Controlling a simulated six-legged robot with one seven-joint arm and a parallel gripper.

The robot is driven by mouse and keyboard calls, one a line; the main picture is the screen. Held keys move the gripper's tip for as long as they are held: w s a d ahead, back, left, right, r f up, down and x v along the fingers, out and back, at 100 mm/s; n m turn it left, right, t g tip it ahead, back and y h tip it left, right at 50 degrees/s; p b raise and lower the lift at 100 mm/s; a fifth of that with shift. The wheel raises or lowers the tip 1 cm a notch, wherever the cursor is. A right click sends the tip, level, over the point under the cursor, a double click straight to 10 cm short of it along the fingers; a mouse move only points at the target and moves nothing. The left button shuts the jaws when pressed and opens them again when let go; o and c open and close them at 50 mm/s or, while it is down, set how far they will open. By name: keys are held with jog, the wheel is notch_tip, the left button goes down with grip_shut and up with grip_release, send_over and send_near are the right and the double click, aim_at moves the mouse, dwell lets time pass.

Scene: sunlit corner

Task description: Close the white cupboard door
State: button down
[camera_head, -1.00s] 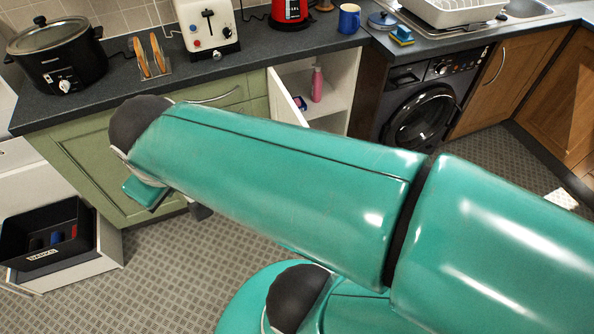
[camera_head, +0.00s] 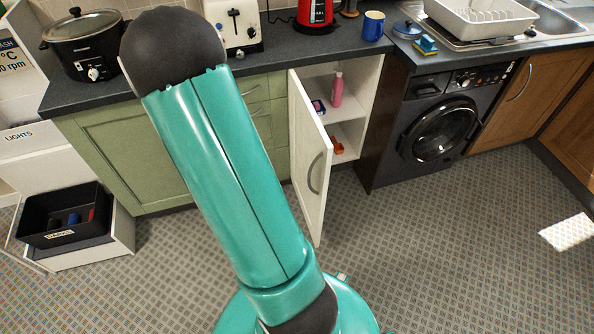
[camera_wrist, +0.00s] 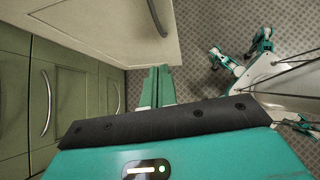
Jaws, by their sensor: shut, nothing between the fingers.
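The white cupboard door (camera_head: 310,130) stands open, swung out from the white cupboard (camera_head: 367,90), with a curved grey handle (camera_head: 316,173) on its face. In the wrist view the door (camera_wrist: 112,25) fills the top, with its handle (camera_wrist: 157,17) at the upper edge. My gripper (camera_wrist: 158,75) shows there as teal fingers, shut and empty. Their tips are close to the door's near edge in the picture; I cannot tell whether they touch it. In the head view my gripper is out of sight and my arm stands left of the door.
Green cabinets (camera_head: 130,150) stand left, a dark washing machine (camera_head: 437,130) right. A black crate (camera_head: 63,222) sits at far left.

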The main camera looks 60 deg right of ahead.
jog(key=s+d+r+x, duration=0.1)
jog(key=r+x, duration=0.1)
jog(key=x, duration=1.3)
jog(key=shift+s+d+n+g, duration=0.3)
jog(key=shift+s+d+n, duration=0.1)
jog(key=shift+d, duration=0.05)
jog(key=shift+f, duration=0.15)
